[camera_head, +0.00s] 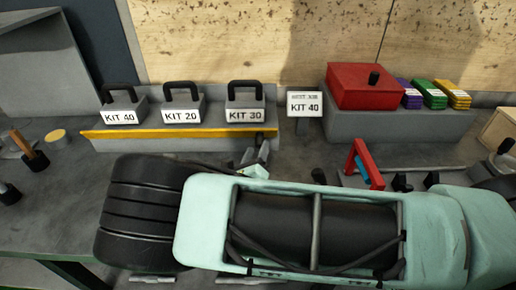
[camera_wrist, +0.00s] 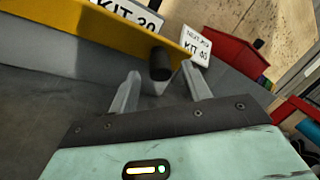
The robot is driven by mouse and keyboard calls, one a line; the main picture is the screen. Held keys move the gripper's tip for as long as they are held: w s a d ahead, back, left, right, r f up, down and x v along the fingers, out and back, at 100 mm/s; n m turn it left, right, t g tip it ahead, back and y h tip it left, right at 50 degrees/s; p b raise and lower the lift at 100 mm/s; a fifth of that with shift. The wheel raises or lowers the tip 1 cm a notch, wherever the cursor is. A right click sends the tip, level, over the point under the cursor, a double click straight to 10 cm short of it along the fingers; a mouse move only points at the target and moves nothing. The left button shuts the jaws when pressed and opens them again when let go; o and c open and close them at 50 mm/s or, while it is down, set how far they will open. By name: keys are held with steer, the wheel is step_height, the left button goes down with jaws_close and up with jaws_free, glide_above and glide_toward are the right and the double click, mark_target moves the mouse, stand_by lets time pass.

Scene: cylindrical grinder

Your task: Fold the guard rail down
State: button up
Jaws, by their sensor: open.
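The guard rail (camera_head: 180,132) is a long yellow bar along the front of the grey shelf that holds the kits. Its yellow face also fills the upper left of the wrist view (camera_wrist: 90,32). A black knob (camera_head: 259,139) is at the rail's right end. My gripper (camera_head: 256,150) is at that right end, with its fingers toward the knob. In the wrist view my gripper (camera_wrist: 160,72) is open, and the knob (camera_wrist: 160,62) shows between the two fingertips. I cannot tell whether either finger touches it.
Grey kit blocks with black handles, such as KIT 20 (camera_head: 181,110), stand behind the rail. A KIT 40 sign (camera_head: 304,104) and a red box (camera_head: 365,86) stand to the right. A red frame (camera_head: 357,160) is on the table. Free tabletop lies left of my arm.

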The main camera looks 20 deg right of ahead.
steer(key=b+v, duration=0.2)
steer(key=v, duration=0.7)
steer(key=shift+s+a+f, duration=0.15)
steer(key=shift+s+a, duration=0.05)
steer(key=shift+s, duration=0.15)
steer(key=shift+d, duration=0.1)
